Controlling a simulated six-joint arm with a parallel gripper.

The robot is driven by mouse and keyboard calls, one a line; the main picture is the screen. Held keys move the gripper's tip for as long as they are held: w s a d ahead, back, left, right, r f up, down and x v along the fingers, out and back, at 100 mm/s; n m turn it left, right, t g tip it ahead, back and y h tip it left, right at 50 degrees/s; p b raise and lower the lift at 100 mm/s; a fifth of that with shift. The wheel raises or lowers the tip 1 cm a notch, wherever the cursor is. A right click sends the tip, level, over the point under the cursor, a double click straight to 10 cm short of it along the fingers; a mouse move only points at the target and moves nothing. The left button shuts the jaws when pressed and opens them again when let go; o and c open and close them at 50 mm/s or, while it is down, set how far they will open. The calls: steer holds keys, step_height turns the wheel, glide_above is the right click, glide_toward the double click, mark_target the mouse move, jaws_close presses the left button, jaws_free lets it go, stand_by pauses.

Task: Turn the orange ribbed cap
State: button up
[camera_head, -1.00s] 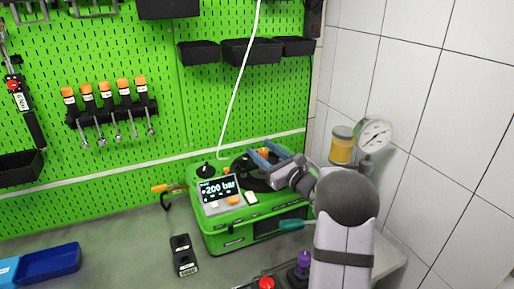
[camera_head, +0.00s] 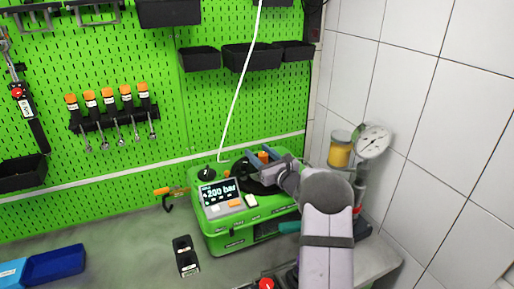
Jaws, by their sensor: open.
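The orange ribbed cap (camera_head: 263,158) is a small upright orange piece on top of the green pump testbench (camera_head: 232,240). My gripper (camera_head: 259,160) reaches in from the right with blue fingers, one on each side of the cap. The fingers are open. At this size I cannot tell whether either finger touches the cap. My gripper hides part of the dark round top around the cap.
A pressure gauge (camera_head: 373,140) and a yellow container (camera_head: 340,150) stand by the tiled wall at right.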

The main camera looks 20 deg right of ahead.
steer(key=shift+w+a, duration=0.1)
steer(key=shift+w, duration=0.65)
steer(key=c, duration=1.1)
steer(key=shift+n+y, duration=0.3)
steer(key=shift+y, duration=0.2)
steer(key=n+y+b, duration=0.1)
steer(key=n+g+y+b, duration=0.1)
steer(key=y, duration=0.1)
steer(key=shift+s+a+f, duration=0.1)
steer(key=shift+a+f, duration=0.05)
steer(key=shift+a, duration=0.2)
steer(key=shift+s+a+n+g+y+b, duration=0.1)
steer(key=shift+a+n+g+y+b, duration=0.2)
steer(key=shift+n+y, duration=0.3)
steer(key=shift+s+a+n+g+y+b, duration=0.15)
steer(key=shift+n+g+y, duration=0.25)
steer(key=shift+y, duration=0.4)
steer(key=shift+a+n+g+y+b, duration=0.1)
steer(key=shift+n+g+y+b, duration=0.2)
steer(key=shift+n+y, duration=0.3)
steer(key=shift+a+y, duration=0.1)
steer(key=shift+y, duration=0.3)
steer(key=shift+r, duration=0.2)
